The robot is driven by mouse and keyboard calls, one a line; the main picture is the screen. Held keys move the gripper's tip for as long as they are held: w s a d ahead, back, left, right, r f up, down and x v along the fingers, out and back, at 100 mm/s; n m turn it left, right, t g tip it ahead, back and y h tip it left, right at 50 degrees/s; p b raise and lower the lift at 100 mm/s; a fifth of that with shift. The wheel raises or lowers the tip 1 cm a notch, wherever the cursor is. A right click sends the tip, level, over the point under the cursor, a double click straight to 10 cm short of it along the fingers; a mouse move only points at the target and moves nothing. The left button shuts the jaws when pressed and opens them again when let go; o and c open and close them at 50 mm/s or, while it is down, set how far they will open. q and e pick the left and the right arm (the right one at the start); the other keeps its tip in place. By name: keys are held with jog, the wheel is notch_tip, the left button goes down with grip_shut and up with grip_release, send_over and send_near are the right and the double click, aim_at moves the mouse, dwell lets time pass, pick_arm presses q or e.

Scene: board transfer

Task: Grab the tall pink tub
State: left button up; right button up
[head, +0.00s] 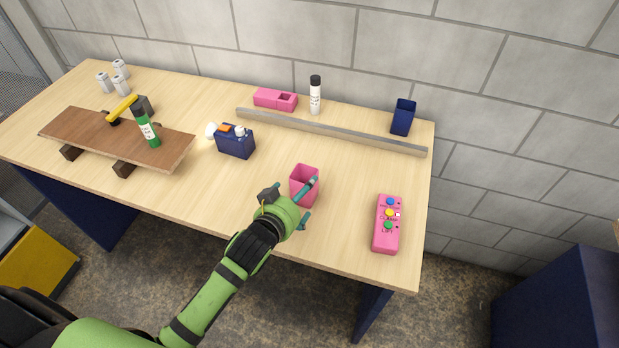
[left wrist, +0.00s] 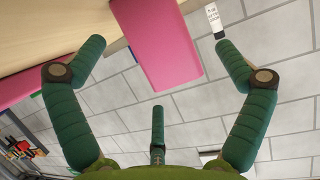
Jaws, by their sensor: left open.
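The tall pink tub (head: 301,173) stands upright on the wooden table, right of the middle, its open top up. My left gripper (head: 307,204) is at the near side of the tub, and one finger overlaps the tub in the head view. In the left wrist view, the tub (left wrist: 160,45) shows between the spread green fingers of my left gripper (left wrist: 162,45). The fingers are open, with a gap visible on the tub's right side. I cannot tell whether any finger touches it. My right gripper is not in view.
A pink button box (head: 386,238) lies right of the tub. A blue caddy (head: 236,148) with small items stands left.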

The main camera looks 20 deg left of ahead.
aim_at(302, 173)
pick_arm(q)
jog(key=shift+w+d+f+p, duration=0.15)
jog(key=shift+w+d+p, duration=0.05)
jog(key=shift+w+p, duration=0.4)
jog(key=x, duration=0.3)
jog(key=shift+w+d+f, duration=0.1)
jog(key=shift+w+f, duration=0.25)
jog(key=shift+w, duration=0.1)
jog(key=shift+d, duration=0.1)
jog(key=c, duration=1.1)
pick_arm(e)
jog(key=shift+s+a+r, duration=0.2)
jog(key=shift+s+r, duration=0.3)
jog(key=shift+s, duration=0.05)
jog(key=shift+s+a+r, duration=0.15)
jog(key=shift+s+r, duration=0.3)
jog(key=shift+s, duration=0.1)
